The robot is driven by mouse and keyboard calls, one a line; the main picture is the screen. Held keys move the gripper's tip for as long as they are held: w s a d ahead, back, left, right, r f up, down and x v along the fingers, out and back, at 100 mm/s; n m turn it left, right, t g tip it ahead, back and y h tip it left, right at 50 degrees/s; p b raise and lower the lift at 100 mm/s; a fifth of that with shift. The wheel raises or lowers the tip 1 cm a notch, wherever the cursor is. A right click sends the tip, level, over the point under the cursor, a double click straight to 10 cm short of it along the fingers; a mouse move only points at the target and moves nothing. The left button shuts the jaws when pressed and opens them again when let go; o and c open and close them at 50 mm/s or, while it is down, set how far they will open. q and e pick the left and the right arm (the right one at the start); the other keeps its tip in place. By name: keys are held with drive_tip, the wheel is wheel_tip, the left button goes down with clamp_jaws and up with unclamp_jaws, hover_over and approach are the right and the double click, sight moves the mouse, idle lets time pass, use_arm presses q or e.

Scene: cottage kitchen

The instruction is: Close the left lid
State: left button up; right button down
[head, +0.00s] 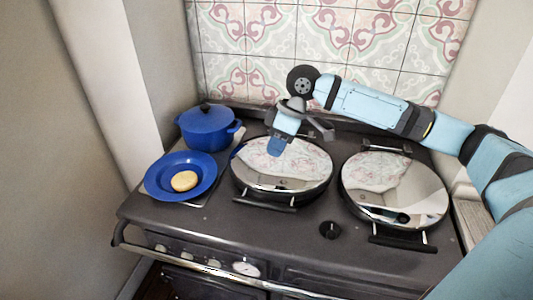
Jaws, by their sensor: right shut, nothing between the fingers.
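The left lid (262,178) is a round mirror-like metal cover lying flat on the stove, with a dark bar handle (264,205) at its front edge. It looks shut. My right gripper (277,146) reaches in from the right and is shut and empty over the back part of the left lid. Whether its tips touch the lid cannot be told. It hides a little of the lid's back edge. My left gripper is not in view.
The right lid (420,200) also lies flat. A blue pot (207,130) and a blue plate (155,187) with a round tan item (184,181) stand left. A black knob (330,230) sits between the lids in front. A tiled wall (330,45) stands behind.

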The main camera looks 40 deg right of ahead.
drive_tip(key=x, duration=1.2)
drive_tip(key=shift+s+a+p, duration=0.2)
drive_tip(key=shift+s+p, duration=0.2)
drive_tip(key=shift+s, duration=0.4)
drive_tip(key=shift+r, duration=0.15)
